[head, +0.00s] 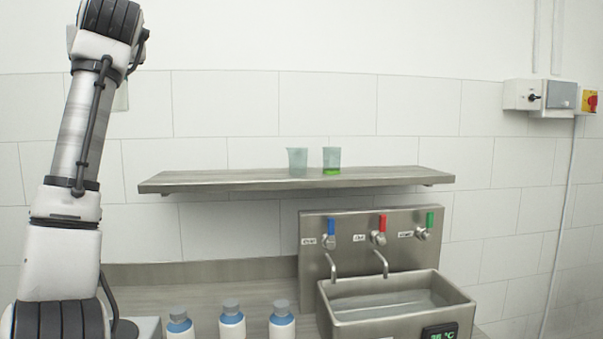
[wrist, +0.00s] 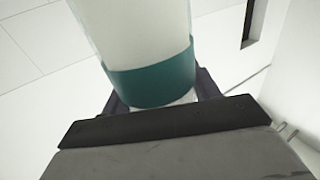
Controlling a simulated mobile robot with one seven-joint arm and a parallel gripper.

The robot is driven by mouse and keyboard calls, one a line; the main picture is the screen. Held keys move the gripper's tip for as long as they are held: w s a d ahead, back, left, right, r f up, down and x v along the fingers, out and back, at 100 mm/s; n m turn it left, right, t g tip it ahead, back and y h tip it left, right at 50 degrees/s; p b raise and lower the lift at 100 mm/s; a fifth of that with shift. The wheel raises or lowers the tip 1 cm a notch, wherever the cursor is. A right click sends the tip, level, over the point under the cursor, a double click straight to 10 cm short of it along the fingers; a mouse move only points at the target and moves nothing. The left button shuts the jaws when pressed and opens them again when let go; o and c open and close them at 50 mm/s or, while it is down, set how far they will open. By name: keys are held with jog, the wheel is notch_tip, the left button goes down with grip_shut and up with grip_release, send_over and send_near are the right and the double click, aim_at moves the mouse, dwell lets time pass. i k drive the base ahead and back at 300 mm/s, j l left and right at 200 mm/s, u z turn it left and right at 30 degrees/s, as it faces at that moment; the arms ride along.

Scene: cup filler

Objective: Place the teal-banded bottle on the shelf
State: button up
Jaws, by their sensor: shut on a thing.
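In the wrist view, a pale bottle with a teal band (wrist: 153,78) sits between the fingers of my gripper (wrist: 160,96), which is shut on it. The bottle's upper part runs out of the top of that view. In the head view, my arm rises at the far left, and its end with the gripper cannot be made out clearly. The steel shelf (head: 400,178) is fixed to the tiled wall in the middle, to the right of my arm.
Several blue-banded bottles, one of them in the middle (head: 231,322), stand on the counter (head: 200,273) below. A steel sink (head: 395,302) with coloured taps (head: 378,232) is right of them. The shelf is bare left and right of the beakers.

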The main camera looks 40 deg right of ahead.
aim_at(176, 178)
jog(key=i+l, duration=1.2)
